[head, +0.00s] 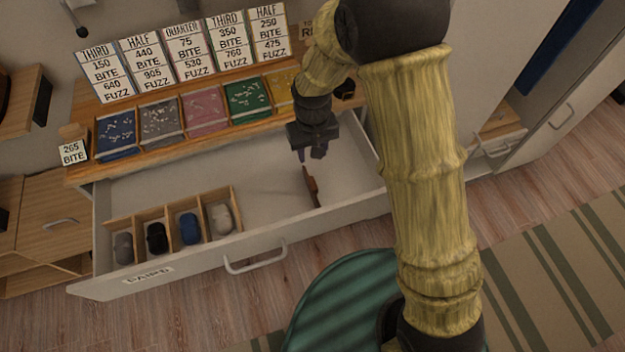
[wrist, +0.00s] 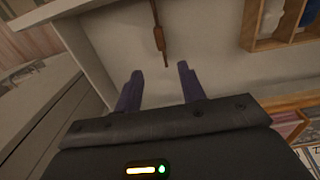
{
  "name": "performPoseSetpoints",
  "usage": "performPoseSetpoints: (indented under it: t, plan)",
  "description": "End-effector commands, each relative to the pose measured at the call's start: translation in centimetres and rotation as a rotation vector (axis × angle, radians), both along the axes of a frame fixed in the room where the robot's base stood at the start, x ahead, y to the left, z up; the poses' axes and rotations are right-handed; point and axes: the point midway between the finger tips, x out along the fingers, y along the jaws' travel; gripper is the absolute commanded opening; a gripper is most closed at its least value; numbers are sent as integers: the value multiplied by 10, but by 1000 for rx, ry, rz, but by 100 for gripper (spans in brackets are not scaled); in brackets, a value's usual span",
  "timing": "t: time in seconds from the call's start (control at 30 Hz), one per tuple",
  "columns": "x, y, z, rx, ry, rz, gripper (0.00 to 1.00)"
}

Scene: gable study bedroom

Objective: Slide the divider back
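The drawer (head: 262,212) is pulled open, with a pale floor. A thin brown divider (head: 311,186) stands in its right part, apart from the wooden compartments at left. The divider also shows in the wrist view (wrist: 158,38), its near end in line with the gap between my fingers. My gripper (head: 313,154) is over the drawer, on the back side of the divider. In the wrist view my gripper (wrist: 160,71) has its two dark fingers spread with nothing between them. I cannot tell its exact height above the drawer floor.
A wooden compartment box (head: 238,206) at the drawer's left holds several rolled items. Several coloured trays (head: 247,97) and price cards (head: 187,50) stand on the wooden top behind. The drawer floor between box and divider is clear. A green round stool (head: 335,305) is in front.

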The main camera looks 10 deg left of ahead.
Motion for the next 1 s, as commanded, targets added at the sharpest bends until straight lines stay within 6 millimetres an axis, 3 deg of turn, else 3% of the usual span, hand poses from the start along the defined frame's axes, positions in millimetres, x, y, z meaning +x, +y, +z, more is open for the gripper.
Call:
performPoseSetpoints:
  t: [0.7,1.0]
  plan:
    - [-1,-1,-118,-2,3,-1,40]
    - [0,0,-151,0,0,-1,40]
